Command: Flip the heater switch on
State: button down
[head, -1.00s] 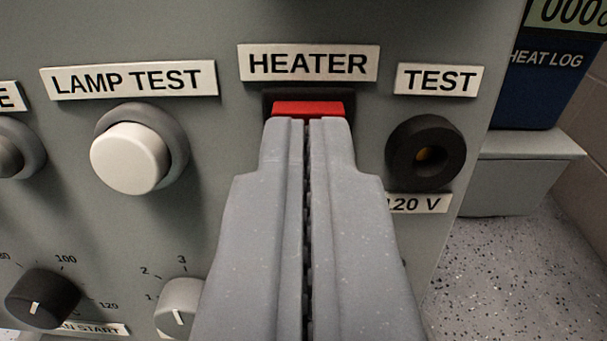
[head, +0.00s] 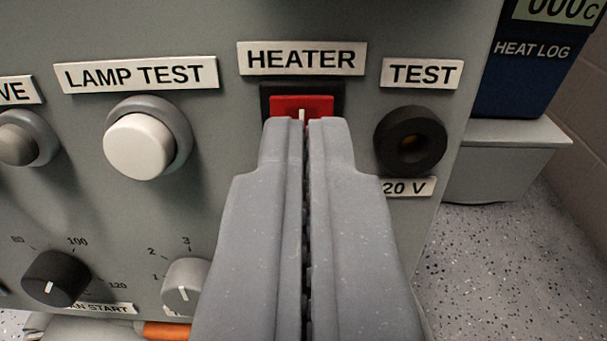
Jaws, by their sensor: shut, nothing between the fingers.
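The heater switch (head: 289,104) is a red rocker in a dark frame, under the white HEATER label (head: 302,59) on the grey panel. A short white mark shows on its upper face. My gripper (head: 305,122) is shut and empty, with its tips in front of the lower part of the switch. The tips hide the switch's lower half. I cannot tell whether they touch it.
The white LAMP TEST button (head: 138,147) is to the left and the black TEST socket (head: 410,141) close to the right. A dark knob (head: 56,279) and a grey knob (head: 185,286) sit below. A blue HEAT LOG device (head: 525,70) stands beyond the panel's right edge.

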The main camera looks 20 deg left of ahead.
jog(key=r+p+v, duration=0.2)
jog(key=v, duration=1)
jog(key=shift+r, duration=0.35)
jog(key=shift+s+a, duration=0.1)
jog(key=shift+s, duration=0.05)
